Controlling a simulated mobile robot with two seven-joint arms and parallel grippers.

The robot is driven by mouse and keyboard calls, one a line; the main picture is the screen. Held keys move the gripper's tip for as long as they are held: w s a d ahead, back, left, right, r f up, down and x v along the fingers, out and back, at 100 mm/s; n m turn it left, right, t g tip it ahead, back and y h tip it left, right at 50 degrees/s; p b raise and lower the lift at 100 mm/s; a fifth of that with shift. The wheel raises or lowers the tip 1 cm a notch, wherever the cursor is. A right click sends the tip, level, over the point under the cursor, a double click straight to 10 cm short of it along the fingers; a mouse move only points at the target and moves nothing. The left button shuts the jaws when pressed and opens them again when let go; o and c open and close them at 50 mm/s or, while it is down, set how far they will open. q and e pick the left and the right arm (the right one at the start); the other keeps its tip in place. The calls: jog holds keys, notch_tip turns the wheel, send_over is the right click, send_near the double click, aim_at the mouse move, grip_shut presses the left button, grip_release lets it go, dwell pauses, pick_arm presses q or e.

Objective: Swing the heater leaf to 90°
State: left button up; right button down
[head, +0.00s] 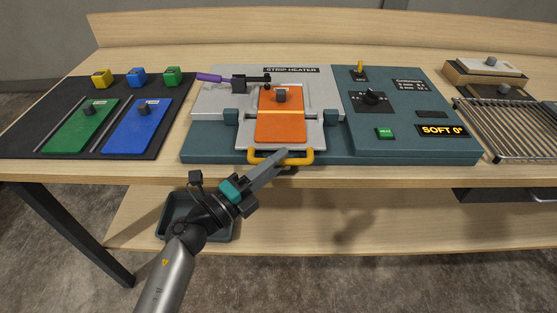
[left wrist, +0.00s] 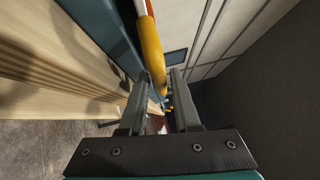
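The strip heater (head: 215,105) stands on the bench, with an orange sheet (head: 281,125) lying flat on its leaf (head: 244,140). A yellow handle (head: 308,157) sticks out at the leaf's front edge. The console display (head: 441,130) reads "SOFT 0°". My left gripper (head: 283,155) reaches up from below to the handle. In the left wrist view its two fingers (left wrist: 161,85) are apart, and the yellow handle (left wrist: 152,50) runs in between their tips, with slight gaps visible. I cannot tell whether either finger touches it. My right gripper is not in view.
A purple-handled tool (head: 210,77) lies at the heater's back left. Green (head: 80,127) and blue (head: 138,127) sheets lie on a dark mat at left. A wire rack (head: 515,128) stands at right. A dark tray (head: 180,215) sits on the lower shelf.

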pick_arm(q)
jog(key=shift+w+d, duration=0.25)
jog(key=shift+d, duration=0.05)
jog(key=shift+c, duration=0.3)
grip_shut()
dwell(1.0)
